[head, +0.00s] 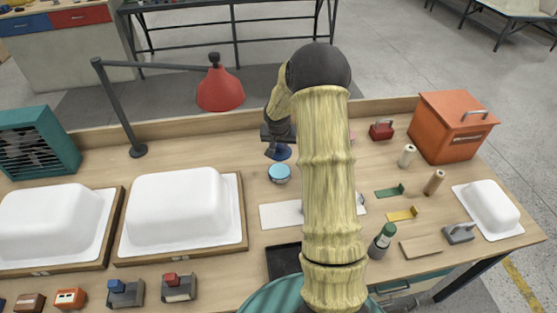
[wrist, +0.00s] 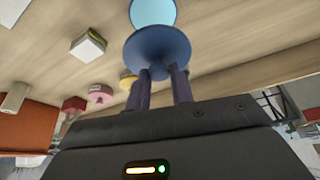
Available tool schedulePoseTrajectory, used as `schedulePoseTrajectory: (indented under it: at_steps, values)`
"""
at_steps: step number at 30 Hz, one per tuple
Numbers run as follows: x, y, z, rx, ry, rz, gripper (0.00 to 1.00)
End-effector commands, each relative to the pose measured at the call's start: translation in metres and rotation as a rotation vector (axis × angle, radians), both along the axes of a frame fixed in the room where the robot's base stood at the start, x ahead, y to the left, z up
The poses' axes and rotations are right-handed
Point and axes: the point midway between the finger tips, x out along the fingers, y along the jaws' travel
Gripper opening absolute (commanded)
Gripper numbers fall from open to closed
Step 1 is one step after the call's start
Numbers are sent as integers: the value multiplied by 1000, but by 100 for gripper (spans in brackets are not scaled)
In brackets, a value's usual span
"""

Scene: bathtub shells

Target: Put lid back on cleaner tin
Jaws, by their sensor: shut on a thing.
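My gripper (head: 278,135) is above the bench behind the tin, partly hidden by my arm. It is shut on a dark blue round lid (head: 281,153). In the wrist view the fingers (wrist: 160,76) pinch a short stem on the lid (wrist: 157,46). The cleaner tin (head: 279,174) stands on the bench with its light blue top showing. The lid is apart from the tin and farther back in the head view. In the wrist view the tin's light blue top (wrist: 153,11) shows just beyond the lid, partly cut off by the frame edge.
White tub shells (head: 178,205) on wooden boards fill the left. A red lamp (head: 220,90) leans over the back edge. An orange box (head: 452,125), a green bottle (head: 382,241) and small tools stand right. A white sheet (head: 280,216) lies in front of the tin.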

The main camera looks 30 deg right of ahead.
Motion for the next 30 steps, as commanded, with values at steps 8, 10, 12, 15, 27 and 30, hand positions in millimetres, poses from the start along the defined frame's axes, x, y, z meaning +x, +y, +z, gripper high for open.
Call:
schedulePoseTrajectory:
  at_steps: [8, 10, 12, 15, 27, 30]
  values:
    - [0, 0, -29, 0, -1, -1, 0]
    - [0, 0, -28, 0, -1, -1, 0]
    - [0, 0, -28, 0, -1, -1, 0]
    - [0, 0, -28, 0, 0, -1, 0]
    - [0, 0, -46, 0, 0, 0, 0]
    - [0, 0, -54, 0, 0, 0, 0]
